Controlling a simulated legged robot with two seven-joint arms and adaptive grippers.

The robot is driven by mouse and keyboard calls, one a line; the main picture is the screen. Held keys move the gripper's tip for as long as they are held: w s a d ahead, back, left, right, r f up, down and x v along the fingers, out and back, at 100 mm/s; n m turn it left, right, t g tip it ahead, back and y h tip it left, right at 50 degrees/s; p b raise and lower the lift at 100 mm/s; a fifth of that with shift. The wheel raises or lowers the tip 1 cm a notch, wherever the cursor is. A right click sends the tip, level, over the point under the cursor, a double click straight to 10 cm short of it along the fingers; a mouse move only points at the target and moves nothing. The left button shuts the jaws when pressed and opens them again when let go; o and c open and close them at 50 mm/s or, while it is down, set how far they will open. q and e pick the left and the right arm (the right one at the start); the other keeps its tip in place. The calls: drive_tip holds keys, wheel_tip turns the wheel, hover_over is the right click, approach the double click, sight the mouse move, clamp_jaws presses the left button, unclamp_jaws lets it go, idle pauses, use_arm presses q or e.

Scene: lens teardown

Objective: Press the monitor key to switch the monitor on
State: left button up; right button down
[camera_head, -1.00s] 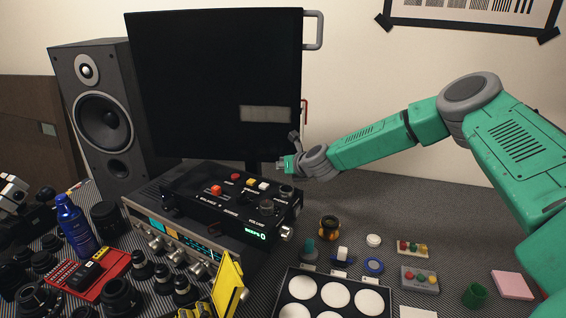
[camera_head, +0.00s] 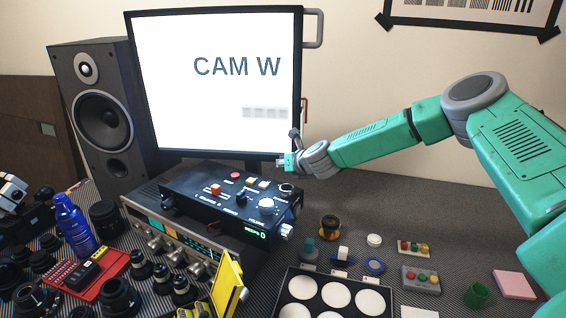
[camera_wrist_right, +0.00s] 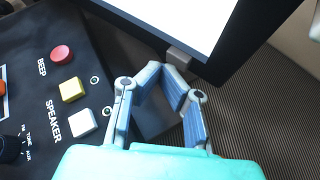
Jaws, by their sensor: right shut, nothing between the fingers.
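The monitor (camera_head: 217,110) stands at the back of the desk, lit white with the dark text "CAM W" and a blurred grey patch below it. Its lit screen also shows in the wrist view (camera_wrist_right: 185,20). My right gripper (camera_head: 287,161) is at the monitor's lower right corner, shut and empty. In the wrist view the fingertips (camera_wrist_right: 168,72) are close to a small grey block (camera_wrist_right: 181,58) under the monitor's lower edge. I cannot tell whether they touch it or whether that block is the monitor key.
A black control box (camera_head: 225,200) with coloured buttons sits on a receiver (camera_head: 160,232) in front of the monitor. A speaker (camera_head: 103,120) stands left. Lenses and a blue bottle (camera_head: 73,225) crowd the left; a tray of white discs (camera_head: 335,296) lies at the front.

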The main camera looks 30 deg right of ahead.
drive_tip(key=shift+s+a, duration=0.1)
drive_tip(key=shift+s, duration=0.05)
drive_tip(key=shift+s+a, duration=0.95)
drive_tip(key=shift+s, duration=0.2)
drive_tip(key=shift+s+a, duration=0.9)
drive_tip(key=shift+s, duration=0.25)
